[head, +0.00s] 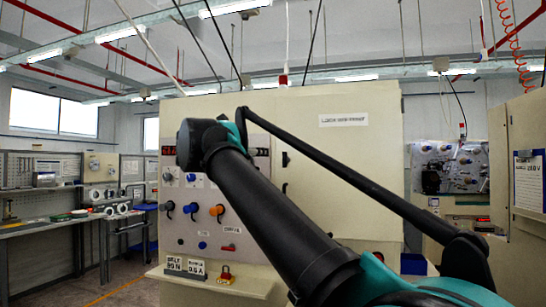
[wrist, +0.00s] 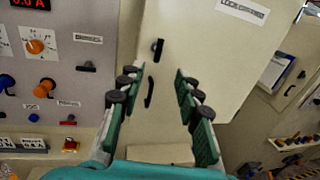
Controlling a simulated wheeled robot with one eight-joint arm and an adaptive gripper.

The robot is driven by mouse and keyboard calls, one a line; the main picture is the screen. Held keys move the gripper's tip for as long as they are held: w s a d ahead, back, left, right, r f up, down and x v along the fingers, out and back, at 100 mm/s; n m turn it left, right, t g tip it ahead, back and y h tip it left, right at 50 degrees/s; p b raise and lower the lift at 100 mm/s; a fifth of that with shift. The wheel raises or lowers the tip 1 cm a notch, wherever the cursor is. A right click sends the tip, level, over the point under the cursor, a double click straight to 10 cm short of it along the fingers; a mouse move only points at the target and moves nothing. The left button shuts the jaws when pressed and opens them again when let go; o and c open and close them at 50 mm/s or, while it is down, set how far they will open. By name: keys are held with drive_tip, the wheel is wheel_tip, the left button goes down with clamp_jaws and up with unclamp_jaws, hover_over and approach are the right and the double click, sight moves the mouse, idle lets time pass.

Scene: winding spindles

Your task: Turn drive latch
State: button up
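A cream cabinet door (wrist: 205,45) bears a small black latch (wrist: 157,48), standing roughly upright, with a curved black handle (wrist: 149,92) below it. The latch also shows in the head view (head: 284,160), with the handle under it. No readable label says which part is the drive latch. My gripper (wrist: 155,74) is open, with its green fingers apart and nothing between them. In the wrist view the handle appears between the fingers and the latch just beyond the tips. I see no contact. The head view does not show my fingers.
Left of the door is a grey panel (wrist: 60,75) with an orange knob (wrist: 35,46), blue knobs, a red readout and small dark switches. A red padlock (head: 225,274) is on the ledge below. A clipboard (head: 528,183) hangs at right. Workbenches line the left wall.

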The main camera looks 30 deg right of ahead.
drive_tip(key=x, duration=1.7)
drive_tip(key=shift+f, duration=0.15)
drive_tip(key=shift+c, duration=0.2)
clamp_jaws()
